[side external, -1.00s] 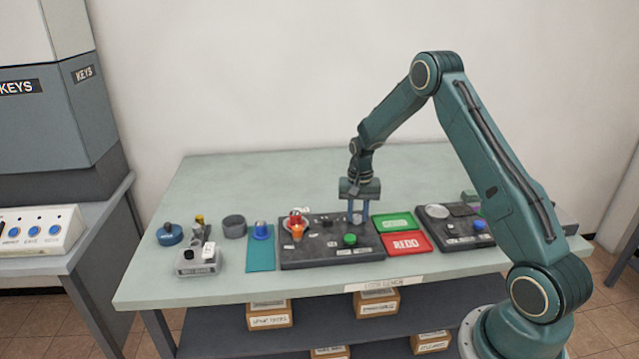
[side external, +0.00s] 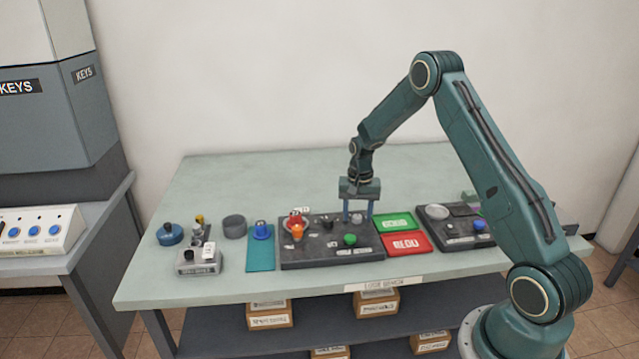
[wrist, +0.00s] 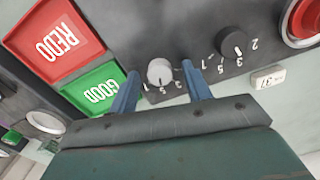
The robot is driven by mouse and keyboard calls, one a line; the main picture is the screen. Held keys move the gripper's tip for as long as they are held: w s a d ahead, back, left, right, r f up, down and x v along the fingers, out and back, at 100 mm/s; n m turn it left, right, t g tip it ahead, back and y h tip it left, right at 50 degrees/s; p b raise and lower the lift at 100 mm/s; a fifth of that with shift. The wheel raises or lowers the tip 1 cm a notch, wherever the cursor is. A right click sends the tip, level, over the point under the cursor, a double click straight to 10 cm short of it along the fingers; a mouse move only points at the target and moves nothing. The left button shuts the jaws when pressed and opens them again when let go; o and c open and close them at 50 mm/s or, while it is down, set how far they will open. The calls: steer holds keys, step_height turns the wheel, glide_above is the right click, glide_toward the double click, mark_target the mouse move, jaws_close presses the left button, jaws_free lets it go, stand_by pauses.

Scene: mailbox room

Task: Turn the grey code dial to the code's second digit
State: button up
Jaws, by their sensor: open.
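The grey code dial (wrist: 160,72) is a round light-grey knob on the dark panel (wrist: 190,20), with small white figures around it. It also shows in the side external view (side external: 357,218). My gripper (wrist: 160,72) is open, with one blue finger on each side of the dial and gaps between. In the side external view my gripper (side external: 358,217) points straight down over the panel's right back part. I cannot tell how far down the fingertips reach beside the dial.
A black dial (wrist: 234,45) and a red button (wrist: 304,20) sit on the same panel. A green button (side external: 350,240) is at its front. The green GOOD tray (side external: 396,222) and red REDO tray (side external: 406,243) lie to the right.

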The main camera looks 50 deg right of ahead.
mark_target(357, 218)
steer(key=shift+r, duration=0.15)
step_height(357, 218, up, 14)
steer(key=shift+f, duration=0.25)
stand_by(0.3)
steer(key=s+a+r+n+t, duration=0.1)
steer(key=s+a+r+n, duration=0.2)
steer(key=s+a+r, duration=0.35)
steer(key=s+a+r+n+t, duration=0.2)
steer(key=s+a+r, duration=0.2)
steer(key=a+r, duration=0.45)
steer(key=s+a+n+t, duration=0.1)
steer(key=s+a+n, duration=0.2)
steer(key=s, duration=0.5)
steer(key=s+a+n+t, duration=0.1)
steer(key=s+a+n, duration=0.2)
steer(key=s+a, duration=0.3)
steer(key=s, duration=0.2)
steer(key=shift+s+a+f+t, duration=0.2)
steer(key=shift+s+f+t, duration=0.1)
steer(key=shift+f, duration=0.05)
